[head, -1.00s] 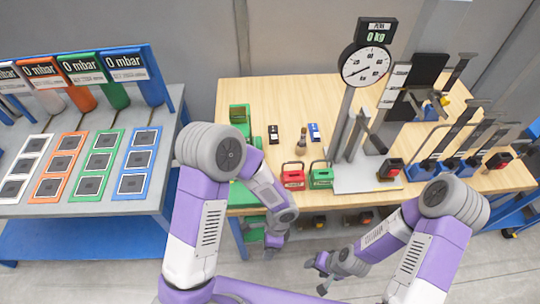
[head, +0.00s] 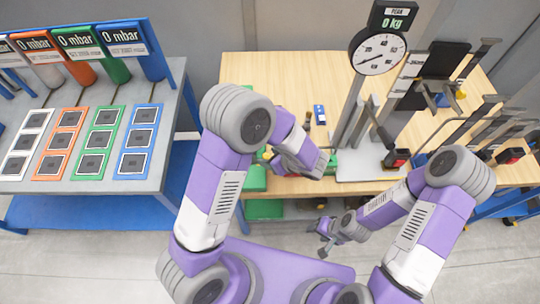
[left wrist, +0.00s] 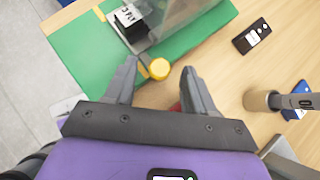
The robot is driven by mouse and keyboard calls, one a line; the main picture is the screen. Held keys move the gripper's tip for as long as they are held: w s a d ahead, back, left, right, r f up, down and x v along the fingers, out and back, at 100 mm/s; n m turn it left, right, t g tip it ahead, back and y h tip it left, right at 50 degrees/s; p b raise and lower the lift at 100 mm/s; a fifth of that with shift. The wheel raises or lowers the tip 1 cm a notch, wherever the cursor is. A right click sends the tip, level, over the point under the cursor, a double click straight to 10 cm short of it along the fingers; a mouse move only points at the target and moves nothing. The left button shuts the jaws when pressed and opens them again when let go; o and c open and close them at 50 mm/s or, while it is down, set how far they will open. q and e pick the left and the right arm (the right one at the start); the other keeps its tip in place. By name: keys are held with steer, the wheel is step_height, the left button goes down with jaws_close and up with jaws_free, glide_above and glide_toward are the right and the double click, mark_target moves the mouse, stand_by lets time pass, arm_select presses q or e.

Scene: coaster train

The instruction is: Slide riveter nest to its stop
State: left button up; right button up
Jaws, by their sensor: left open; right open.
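A green riveter base (left wrist: 85,55) fills the upper left of the left wrist view, with a dark block (left wrist: 130,22) bearing a white label and a clear guard (left wrist: 185,18) on it. A round yellow knob (left wrist: 159,69) sits at the base's near edge. I cannot tell for certain which part is the nest. My left gripper (left wrist: 157,82) is open, its fingers on either side of the knob, with no clear contact. In the head view my left gripper (head: 276,160) hides most of the green fixture (head: 254,180). My right gripper (head: 323,236) is open and empty, in front of the table.
A black device (left wrist: 252,36), a brown-handled tool (left wrist: 262,100) and a blue item (head: 319,114) lie right of the base. A dial gauge (head: 378,52) stands farther right. A side table (head: 60,195) with coloured panels stands left. The back of the wooden table (head: 270,75) is clear.

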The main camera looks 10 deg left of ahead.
arm_select(q)
steer(key=shift+w+a+f, duration=0.1)
steer(key=shift+a+f, duration=0.1)
